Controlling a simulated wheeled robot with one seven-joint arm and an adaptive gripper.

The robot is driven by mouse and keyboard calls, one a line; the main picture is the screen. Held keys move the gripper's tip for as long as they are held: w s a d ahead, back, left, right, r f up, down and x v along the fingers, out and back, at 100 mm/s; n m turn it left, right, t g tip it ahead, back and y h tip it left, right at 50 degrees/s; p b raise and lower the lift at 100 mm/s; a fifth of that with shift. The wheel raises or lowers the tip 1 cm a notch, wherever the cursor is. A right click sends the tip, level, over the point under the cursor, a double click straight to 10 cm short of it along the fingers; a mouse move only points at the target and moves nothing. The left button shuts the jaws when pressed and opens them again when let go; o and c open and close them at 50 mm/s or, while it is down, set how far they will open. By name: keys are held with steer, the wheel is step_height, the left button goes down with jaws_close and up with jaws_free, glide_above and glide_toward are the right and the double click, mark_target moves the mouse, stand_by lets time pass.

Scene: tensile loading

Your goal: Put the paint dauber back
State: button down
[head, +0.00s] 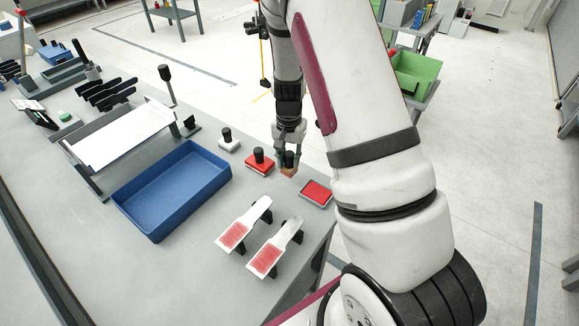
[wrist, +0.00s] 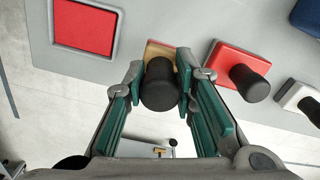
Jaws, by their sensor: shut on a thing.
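The paint dauber has a black knob and a tan base. In the head view the dauber (head: 289,171) is near the table's right edge, between a red block with a black knob (head: 259,162) and a red pad in a grey tray (head: 317,193). My gripper (head: 288,157) is shut on its knob. In the wrist view the dauber (wrist: 160,88) sits between the green-lined fingers of my gripper (wrist: 162,80), with the red pad (wrist: 85,27) at left and the red block (wrist: 240,65) at right. I cannot tell whether its base touches the table.
A white block with a black knob (head: 229,140) stands beyond the red block. A blue tray (head: 143,232) lies left. Two pale specimens with red patches, one nearer the tray (head: 245,222) and one nearer the edge (head: 275,249), rest on black supports. Grey table (head: 185,285) is clear in front.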

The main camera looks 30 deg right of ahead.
mark_target(289, 167)
steer(key=shift+f+p, duration=0.35)
steer(key=shift+f, duration=1.4)
steer(key=shift+f, duration=0.15)
steer(key=c, duration=1.3)
jaws_free()
